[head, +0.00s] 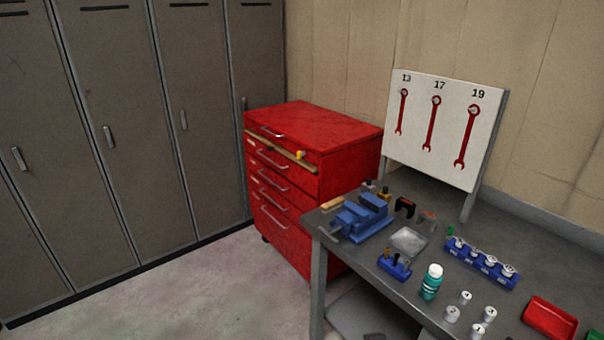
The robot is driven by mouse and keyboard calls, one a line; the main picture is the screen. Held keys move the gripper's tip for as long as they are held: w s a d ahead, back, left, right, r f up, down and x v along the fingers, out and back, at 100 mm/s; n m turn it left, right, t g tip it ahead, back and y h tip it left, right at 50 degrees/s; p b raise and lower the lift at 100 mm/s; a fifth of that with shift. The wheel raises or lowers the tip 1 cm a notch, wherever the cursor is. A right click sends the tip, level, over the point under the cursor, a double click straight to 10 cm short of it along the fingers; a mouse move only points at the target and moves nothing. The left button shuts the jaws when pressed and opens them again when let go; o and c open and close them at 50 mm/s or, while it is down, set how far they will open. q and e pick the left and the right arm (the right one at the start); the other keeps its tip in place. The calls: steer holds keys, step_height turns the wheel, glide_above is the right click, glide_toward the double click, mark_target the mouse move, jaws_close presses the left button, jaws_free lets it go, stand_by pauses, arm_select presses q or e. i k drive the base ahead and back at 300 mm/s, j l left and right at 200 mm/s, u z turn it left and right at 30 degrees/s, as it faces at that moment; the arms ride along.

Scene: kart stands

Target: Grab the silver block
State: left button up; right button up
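A flat silver-grey block (409,241) lies on the dark grey workbench (440,278). It is just right of the blue vise (362,217) and behind a small blue holder (395,265) with dark and brass-coloured pieces in it. The top of the block is uncovered and nothing touches it that I can make out. Neither of my grippers shows in the head view.
A teal bottle (431,284), several white-silver cylinders, a blue rack (481,262) and a red tray (549,318) stand on the bench. A wrench board (445,128) rises behind. A red tool cabinet (318,138) stands left of the bench; the floor before the lockers is clear.

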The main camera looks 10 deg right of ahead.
mark_target(371, 189)
steer(key=i+j+u, duration=0.3)
steer(key=i, duration=0.4)
steer(key=i+u, duration=0.35)
steer(key=i, duration=0.4)
steer(key=i+j+z, duration=0.1)
steer(key=i+z, duration=0.35)
steer(key=i+j+z, duration=0.2)
steer(key=z, duration=0.25)
steer(key=i+j+z, duration=0.1)
steer(key=z, duration=0.4)
steer(key=i+j+z, duration=0.15)
steer(key=z, duration=0.35)
steer(key=i+j+z, duration=0.15)
steer(key=z, duration=0.35)
steer(key=j+z, duration=0.35)
steer(key=z, duration=0.15)
steer(key=i+j+z, duration=0.1)
steer(key=j+z, duration=0.2)
steer(key=z, duration=0.2)
